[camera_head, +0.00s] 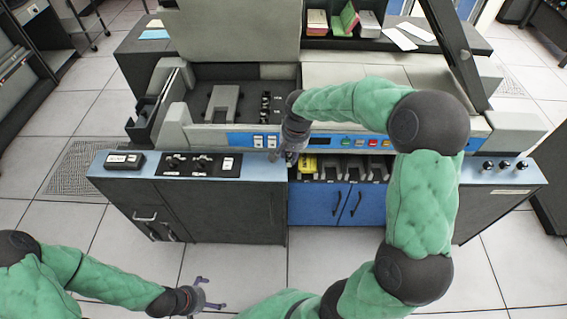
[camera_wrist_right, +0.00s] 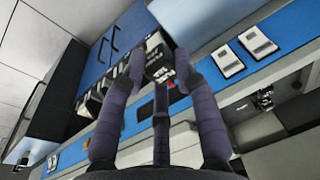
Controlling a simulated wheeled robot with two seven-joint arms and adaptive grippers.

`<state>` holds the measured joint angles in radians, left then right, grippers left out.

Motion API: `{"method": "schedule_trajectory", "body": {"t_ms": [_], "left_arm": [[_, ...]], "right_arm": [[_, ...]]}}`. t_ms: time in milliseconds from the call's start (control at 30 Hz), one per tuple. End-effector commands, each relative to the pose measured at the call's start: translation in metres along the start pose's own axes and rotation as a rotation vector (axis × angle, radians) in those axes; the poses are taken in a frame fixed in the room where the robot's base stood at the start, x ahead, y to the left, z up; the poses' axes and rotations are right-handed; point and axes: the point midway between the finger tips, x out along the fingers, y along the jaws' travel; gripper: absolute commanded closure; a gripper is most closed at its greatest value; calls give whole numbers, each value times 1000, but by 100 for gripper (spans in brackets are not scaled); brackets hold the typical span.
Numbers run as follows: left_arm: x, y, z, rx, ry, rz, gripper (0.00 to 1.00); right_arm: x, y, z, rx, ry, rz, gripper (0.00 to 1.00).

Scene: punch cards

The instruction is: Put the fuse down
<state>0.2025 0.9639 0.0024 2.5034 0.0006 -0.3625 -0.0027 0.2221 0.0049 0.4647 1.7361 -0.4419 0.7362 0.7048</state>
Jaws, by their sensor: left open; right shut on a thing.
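My right gripper (camera_head: 289,157) is at the front edge of the machine, beside the left end of an open bay above the blue doors. In the right wrist view, its purple fingers (camera_wrist_right: 155,70) are closed on a small dark block with pale markings, which I take to be the fuse (camera_wrist_right: 158,58). The fingers hide part of it. I cannot tell whether it touches the surface beneath. In the head view the fuse is hidden by the hand. My left gripper (camera_head: 207,293) is open and empty, low over the floor at the front left.
The bay holds a yellow piece (camera_head: 307,163) and several dark blocks (camera_head: 350,168). A blue-topped counter (camera_head: 258,168) with a black switch panel (camera_head: 203,164) lies to the left. White switches (camera_wrist_right: 259,42) show beside the right gripper. Blue doors (camera_head: 320,205) stand below.

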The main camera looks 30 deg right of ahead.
Motion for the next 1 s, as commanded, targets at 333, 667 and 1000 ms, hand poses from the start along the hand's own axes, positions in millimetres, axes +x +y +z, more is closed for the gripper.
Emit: {"method": "schedule_trajectory", "body": {"t_ms": [333,667,1000], "left_arm": [[16,-6,-1,0,0,0,0],[28,-10,-1,0,0,0,0],[29,-10,-1,0,0,0,0]], "right_arm": [[43,-15,-18,1,-1,0,94],[78,-16,-20,0,-3,2,94],[84,-16,-19,0,-1,0,94]]}}
